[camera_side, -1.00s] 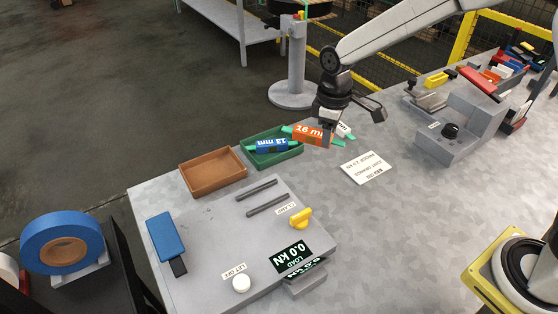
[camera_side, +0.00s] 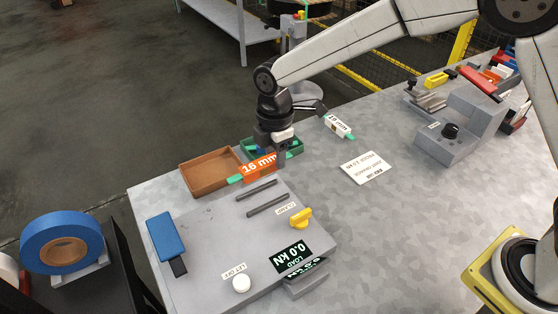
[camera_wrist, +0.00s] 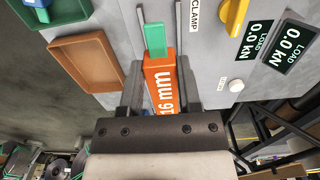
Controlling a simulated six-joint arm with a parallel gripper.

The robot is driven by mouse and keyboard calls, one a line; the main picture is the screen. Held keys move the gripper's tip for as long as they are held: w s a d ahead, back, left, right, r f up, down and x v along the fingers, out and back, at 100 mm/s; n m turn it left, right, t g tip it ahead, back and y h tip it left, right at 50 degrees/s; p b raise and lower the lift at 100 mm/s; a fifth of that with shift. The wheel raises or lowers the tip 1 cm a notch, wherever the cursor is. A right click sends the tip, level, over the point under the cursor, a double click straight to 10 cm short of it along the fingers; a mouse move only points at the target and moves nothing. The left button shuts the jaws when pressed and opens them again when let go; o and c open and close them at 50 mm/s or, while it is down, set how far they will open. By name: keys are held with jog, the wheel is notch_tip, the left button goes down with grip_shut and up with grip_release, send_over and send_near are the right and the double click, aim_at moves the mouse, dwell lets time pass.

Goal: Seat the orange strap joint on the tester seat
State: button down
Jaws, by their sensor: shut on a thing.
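The orange strap joint (camera_side: 258,166), marked 16 mm with green strap ends, is held by my gripper (camera_side: 279,157), just behind the tester's two dark rails (camera_side: 262,197). In the wrist view, the orange joint (camera_wrist: 162,90) lies between my gripper's fingers (camera_wrist: 160,78). Its green end (camera_wrist: 155,38) points at the gap between the rails, which I take as the tester seat. The joint appears to be above the tester plate; its exact height is unclear. The tester (camera_side: 215,240) carries a yellow CLAMP knob (camera_side: 300,218) and a load display (camera_side: 292,257) reading 0.0 kN.
A brown tray (camera_side: 208,190) stands left of my gripper. A green tray (camera_side: 294,153) is behind it, and the wrist view shows blue in that tray. A white-labelled joint (camera_side: 338,127) lies on the table. A blue lever pad (camera_side: 165,237) and white button (camera_side: 241,284) are on the tester.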

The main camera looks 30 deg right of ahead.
jog(key=shift+f, duration=0.15)
send_over(276, 193)
jog(key=shift+f, duration=2.8)
jog(key=shift+f, duration=1.5)
dwell(1.4)
jog(key=shift+c, duration=1.1)
grip_release()
jog(key=shift+r, duration=0.1)
